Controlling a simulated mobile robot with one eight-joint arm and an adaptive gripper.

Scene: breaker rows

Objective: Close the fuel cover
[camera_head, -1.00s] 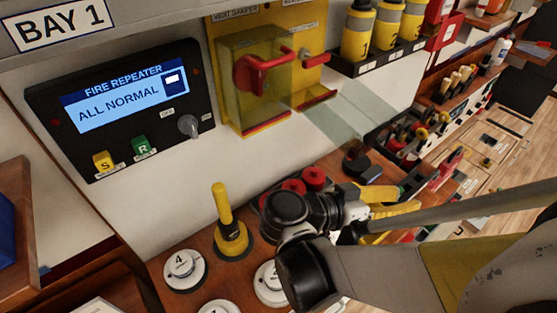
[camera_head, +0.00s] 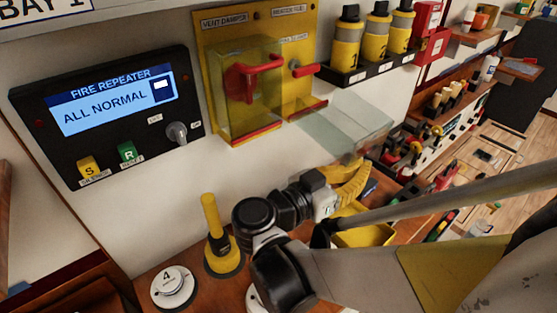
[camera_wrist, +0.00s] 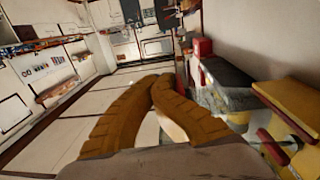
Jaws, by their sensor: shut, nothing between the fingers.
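The fuel cover (camera_head: 345,125) is a clear panel that stands open, sticking out to the right from the right half of the yellow board (camera_head: 298,22). A red lever (camera_head: 303,68) on that half is uncovered. My gripper (camera_head: 362,170), with yellow fingers, is just below the outer lower part of the cover in the head view. I cannot tell whether it touches the cover. In the wrist view my gripper (camera_wrist: 163,82) has its fingers together and empty. The gripper's base hides little of the cover.
A clear box (camera_head: 245,95) covers the red vent damper handle on the left. Yellow bottles (camera_head: 378,38) stand on a black shelf above the cover. A fire repeater panel (camera_head: 110,115) is at left. A yellow plunger-like tool (camera_head: 218,240) stands on the bench below.

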